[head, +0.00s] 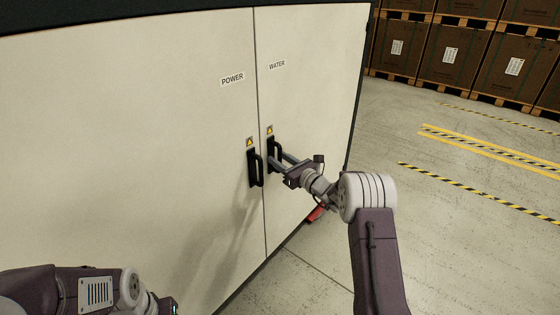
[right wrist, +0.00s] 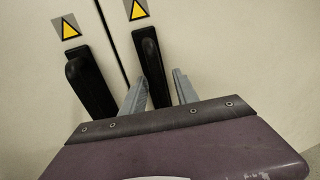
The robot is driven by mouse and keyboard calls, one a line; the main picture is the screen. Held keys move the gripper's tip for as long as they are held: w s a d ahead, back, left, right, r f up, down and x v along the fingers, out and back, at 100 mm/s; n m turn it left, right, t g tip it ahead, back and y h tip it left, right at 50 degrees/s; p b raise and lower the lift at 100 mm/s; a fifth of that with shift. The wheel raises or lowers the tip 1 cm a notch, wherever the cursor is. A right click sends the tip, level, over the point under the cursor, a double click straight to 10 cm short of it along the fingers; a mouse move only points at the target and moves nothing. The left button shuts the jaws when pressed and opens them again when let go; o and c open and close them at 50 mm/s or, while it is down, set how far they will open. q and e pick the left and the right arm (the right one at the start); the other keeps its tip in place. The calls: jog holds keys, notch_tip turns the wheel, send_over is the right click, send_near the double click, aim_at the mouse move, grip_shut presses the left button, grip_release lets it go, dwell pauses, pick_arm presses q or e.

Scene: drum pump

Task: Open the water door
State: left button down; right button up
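The cream cabinet's water door (head: 320,110), marked by a "WATER" label (head: 277,64), is shut, its edge meeting the power door (head: 150,140) along a thin seam. The black water handle (head: 271,157) stands upright near that seam. My right gripper (head: 280,160) is at this handle. In the right wrist view its two grey fingers (right wrist: 160,90) are apart, with the water handle (right wrist: 150,65) between them; contact is not clear. The power door's black handle (head: 254,168) is just left of it, and also shows in the right wrist view (right wrist: 90,82). My left gripper is out of view.
Yellow warning stickers (head: 270,130) sit above the handles. Stacked brown crates (head: 450,55) on pallets stand at the back right. Open concrete floor (head: 440,240) with yellow-black lines (head: 480,195) lies right of the cabinet. Something red (head: 316,214) shows low behind my right arm.

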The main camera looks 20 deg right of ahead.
grip_shut()
dwell(1.3)
